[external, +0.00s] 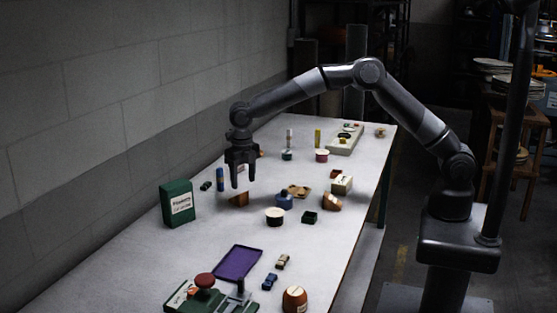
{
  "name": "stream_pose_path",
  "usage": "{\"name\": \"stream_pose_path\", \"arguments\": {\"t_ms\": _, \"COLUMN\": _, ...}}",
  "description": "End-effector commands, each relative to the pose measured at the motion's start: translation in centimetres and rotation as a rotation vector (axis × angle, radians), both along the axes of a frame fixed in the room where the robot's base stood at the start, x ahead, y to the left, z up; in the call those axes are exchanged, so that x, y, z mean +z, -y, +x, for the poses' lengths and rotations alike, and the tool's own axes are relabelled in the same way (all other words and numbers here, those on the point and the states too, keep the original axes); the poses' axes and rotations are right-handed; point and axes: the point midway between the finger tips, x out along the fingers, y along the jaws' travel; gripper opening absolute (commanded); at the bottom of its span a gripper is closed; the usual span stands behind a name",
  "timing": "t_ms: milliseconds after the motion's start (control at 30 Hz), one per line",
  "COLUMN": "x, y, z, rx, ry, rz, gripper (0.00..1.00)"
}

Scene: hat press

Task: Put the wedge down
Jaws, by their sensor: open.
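My gripper (243,183) points straight down over the left middle of the table, with its two fingers apart and nothing visible between them. A small brown wedge-like piece (239,199) lies on the table just below the fingertips. In this view the fingertips end slightly above it, and I cannot tell the exact gap. A larger brown block with a pale label (332,202) stands further right and could also be wedge-shaped; its form is too small to be sure.
A green box (177,204) stands left of my gripper, with a blue cylinder (220,180) between. A dark-sided round tub (274,217) and a blue piece (284,200) stand to the right. A purple tray (237,262) lies nearer the front.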

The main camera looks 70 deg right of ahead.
Motion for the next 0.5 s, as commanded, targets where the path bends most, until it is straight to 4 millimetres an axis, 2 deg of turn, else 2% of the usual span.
{"name": "stream_pose_path", "arguments": {"t_ms": 33, "x": 1.3, "y": 0.0, "z": 0.1, "rx": -0.001, "ry": 0.004, "rz": 0.002, "gripper": 0.58}}
{"name": "stream_pose_path", "arguments": {"t_ms": 200, "x": 4.2, "y": 0.0, "z": 0.0, "rx": 0.000, "ry": 0.002, "rz": 0.001, "gripper": 0.58}}
{"name": "stream_pose_path", "arguments": {"t_ms": 333, "x": 5.6, "y": 0.0, "z": 0.0, "rx": -0.001, "ry": 0.001, "rz": 0.001, "gripper": 0.58}}
{"name": "stream_pose_path", "arguments": {"t_ms": 500, "x": 6.1, "y": 0.0, "z": 0.0, "rx": -0.001, "ry": 0.000, "rz": 0.000, "gripper": 0.58}}
